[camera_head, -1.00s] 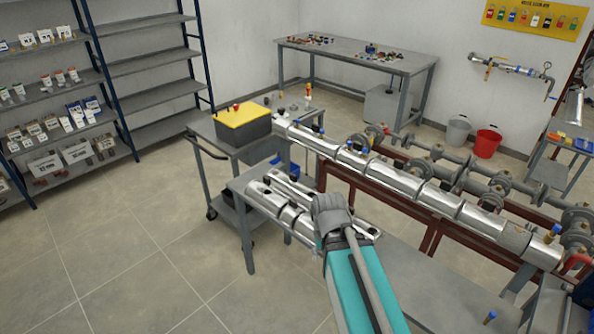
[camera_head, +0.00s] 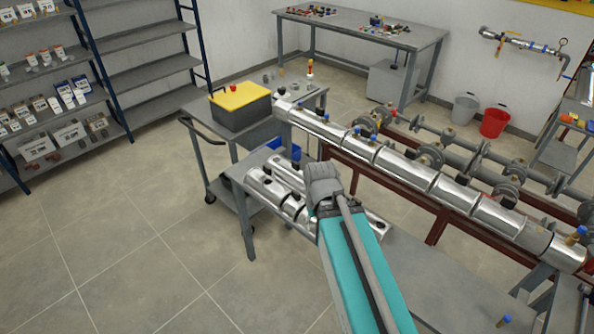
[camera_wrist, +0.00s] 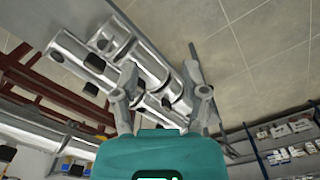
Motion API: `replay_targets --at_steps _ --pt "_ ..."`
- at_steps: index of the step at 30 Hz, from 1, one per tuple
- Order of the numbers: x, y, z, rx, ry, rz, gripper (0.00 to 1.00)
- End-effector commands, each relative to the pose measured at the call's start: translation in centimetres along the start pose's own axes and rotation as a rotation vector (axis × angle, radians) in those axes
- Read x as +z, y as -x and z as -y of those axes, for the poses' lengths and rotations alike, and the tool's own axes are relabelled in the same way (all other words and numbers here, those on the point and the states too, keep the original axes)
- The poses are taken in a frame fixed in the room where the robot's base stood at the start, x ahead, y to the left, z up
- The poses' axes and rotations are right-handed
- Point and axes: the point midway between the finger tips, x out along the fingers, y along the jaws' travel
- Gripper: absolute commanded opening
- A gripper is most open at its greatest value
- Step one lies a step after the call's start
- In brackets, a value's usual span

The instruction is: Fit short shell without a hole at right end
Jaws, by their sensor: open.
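Several silvery half-round shells (camera_head: 268,192) lie on a grey bench, some with dark holes. In the wrist view the shells (camera_wrist: 95,62) lie beyond the fingers, several showing dark holes. I cannot tell which is the short one without a hole. My gripper (camera_wrist: 165,95) is open and empty, its two fingers spread over the shells. In the head view my arm hides the gripper and part of the shells. The long pipe (camera_head: 400,163) is clad in silvery shells along most of its length. At its right end a duller grey section (camera_head: 535,242) shows beside a blue-capped brass fitting (camera_head: 575,236).
A yellow-lidded toolbox (camera_head: 240,105) stands on a grey cart behind the bench. Flanged pipework (camera_head: 480,158) runs behind the clad pipe on a dark red frame. The bare right part of the bench (camera_head: 440,285) is mostly clear.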

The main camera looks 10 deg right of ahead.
Motion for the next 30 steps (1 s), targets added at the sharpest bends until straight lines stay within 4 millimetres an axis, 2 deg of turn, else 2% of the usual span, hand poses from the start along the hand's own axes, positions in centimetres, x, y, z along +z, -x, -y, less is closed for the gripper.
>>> replay_targets --at_steps 3,7,10,14,17,27,30 --pt "0.0 0.0 0.0 0.000 0.000 0.000 0.59" --pt "-0.4 -0.1 0.0 0.000 0.005 0.000 0.83" --pt "-1.5 -0.3 0.0 0.000 0.023 0.000 1.00" --pt "-4.3 -1.0 0.5 0.000 0.075 0.000 1.00" --pt "-7.7 -1.7 0.6 0.000 0.139 0.000 1.00" --pt "-21.7 -4.5 0.5 -0.001 0.437 -0.001 1.00" --pt "-25.0 -5.1 0.5 -0.001 0.512 -0.001 1.00"
